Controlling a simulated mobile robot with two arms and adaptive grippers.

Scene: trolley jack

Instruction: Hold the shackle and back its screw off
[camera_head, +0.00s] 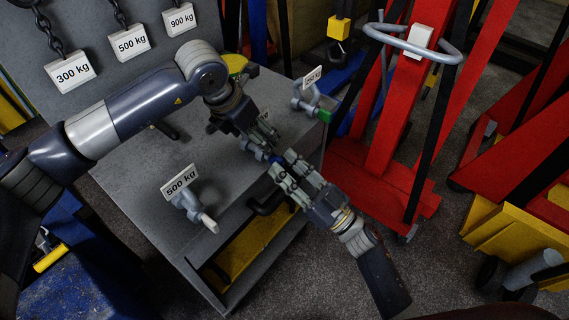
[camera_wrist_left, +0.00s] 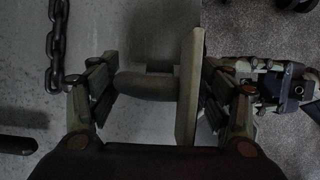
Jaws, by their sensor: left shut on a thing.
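My left gripper (camera_head: 262,138) reaches down over the trolley's right edge and is shut on a grey shackle (camera_head: 253,150). In the left wrist view, the shackle's rounded body (camera_wrist_left: 148,85) and a flat pale plate, probably its tag (camera_wrist_left: 187,88), lie between the fingers. A small blue part, apparently the screw's head (camera_head: 277,157), shows on the shackle's right side. My right gripper (camera_head: 284,165) comes from the lower right, with its fingertips at this blue part. Whether its fingers close on it is unclear. It also shows in the left wrist view (camera_wrist_left: 268,85).
Other shackles stand on the grey trolley top (camera_head: 130,180): one tagged 500 kg (camera_head: 186,201), one with a green head (camera_head: 311,103). Tagged chains (camera_head: 121,18) hang at the back. A red jack frame (camera_head: 375,165) stands close on the right.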

